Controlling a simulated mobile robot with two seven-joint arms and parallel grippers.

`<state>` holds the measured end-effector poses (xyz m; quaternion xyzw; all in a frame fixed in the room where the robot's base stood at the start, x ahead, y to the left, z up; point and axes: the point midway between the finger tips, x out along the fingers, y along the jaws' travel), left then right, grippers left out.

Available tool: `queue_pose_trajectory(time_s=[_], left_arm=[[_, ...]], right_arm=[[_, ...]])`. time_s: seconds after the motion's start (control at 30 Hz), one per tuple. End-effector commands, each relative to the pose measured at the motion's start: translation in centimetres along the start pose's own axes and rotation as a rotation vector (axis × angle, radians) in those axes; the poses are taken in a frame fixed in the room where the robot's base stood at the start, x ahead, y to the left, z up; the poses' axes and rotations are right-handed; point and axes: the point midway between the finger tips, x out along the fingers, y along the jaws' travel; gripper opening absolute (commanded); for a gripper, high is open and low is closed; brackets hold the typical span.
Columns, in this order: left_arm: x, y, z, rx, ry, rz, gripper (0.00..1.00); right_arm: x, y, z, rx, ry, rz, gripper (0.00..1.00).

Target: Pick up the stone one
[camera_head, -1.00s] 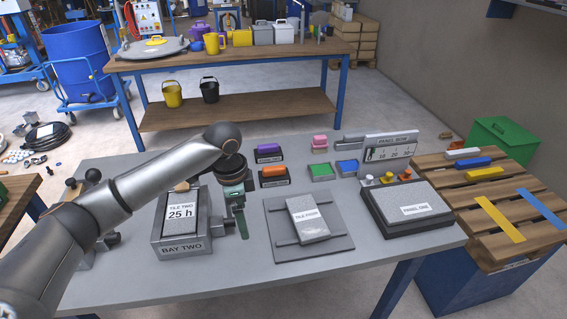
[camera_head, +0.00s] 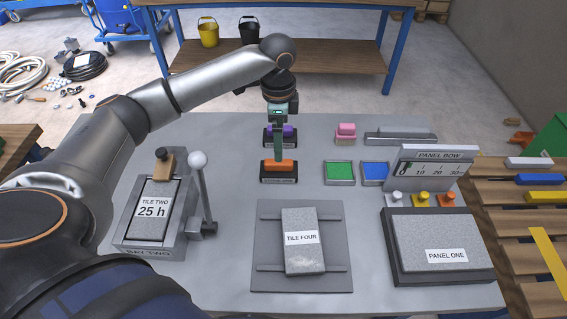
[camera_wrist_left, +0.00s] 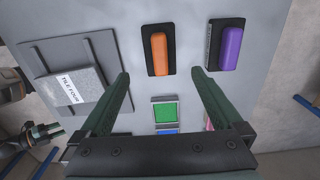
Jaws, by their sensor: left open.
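An orange block (camera_head: 280,167) sits on a dark labelled holder (camera_head: 279,180) near the table's middle; the label is too small to read. A purple block (camera_head: 288,131) on a similar holder stands behind it, partly hidden by my left gripper. In the left wrist view the open fingers (camera_wrist_left: 160,76) straddle the line to the orange block (camera_wrist_left: 159,54), which lies beyond the tips. The purple block (camera_wrist_left: 230,48) is to its right. My right gripper (camera_wrist_left: 42,133) shows at that view's left edge.
A grey slab marked TILE FOUR (camera_head: 300,252) lies on a plate in front. BAY TWO (camera_head: 152,252) with an upright ball-topped lever (camera_head: 200,180) stands left. Green (camera_head: 339,171) and blue (camera_head: 374,172) pads, a pink block (camera_head: 345,131) and PANEL ONE (camera_head: 430,238) are right.

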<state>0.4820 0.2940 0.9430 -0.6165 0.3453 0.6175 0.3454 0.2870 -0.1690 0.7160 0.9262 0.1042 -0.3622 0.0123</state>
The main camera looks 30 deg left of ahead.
Motion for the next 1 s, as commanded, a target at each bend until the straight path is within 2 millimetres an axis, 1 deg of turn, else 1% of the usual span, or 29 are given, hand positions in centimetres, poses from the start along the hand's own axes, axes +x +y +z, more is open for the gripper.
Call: queue_pose_trajectory(time_s=[0.03, 0.2, 0.43, 0.7, 0.8, 1.0], left_arm=[[1.2, 0.1, 0.1, -0.001, -0.003, 0.004, 1.0], [4.0, 0.0, 0.0, 0.0, -0.002, 0.002, 1.0], [5.7, 0.0, 0.0, 0.001, 0.0, 0.001, 1.0], [9.6, -0.1, 0.1, 0.0, -0.002, 0.001, 1.0], [10.1, -0.1, 0.1, 0.001, 0.0, -0.001, 1.0], [10.2, -0.1, 0.1, 0.001, 0.0, -0.001, 1.0]], right_arm=[[0.0, 0.0, 0.2, 0.001, -0.003, -0.001, 0.5], [0.1, -0.1, 0.4, 0.001, -0.005, -0.001, 0.5], [0.1, -0.1, 0.4, 0.001, -0.005, -0.001, 0.5], [0.2, -0.1, 0.5, 0.001, -0.004, -0.001, 0.5], [0.2, -0.1, 0.4, 0.0, -0.003, -0.001, 0.5], [0.2, 0.0, 0.3, 0.0, -0.002, -0.001, 0.5]])
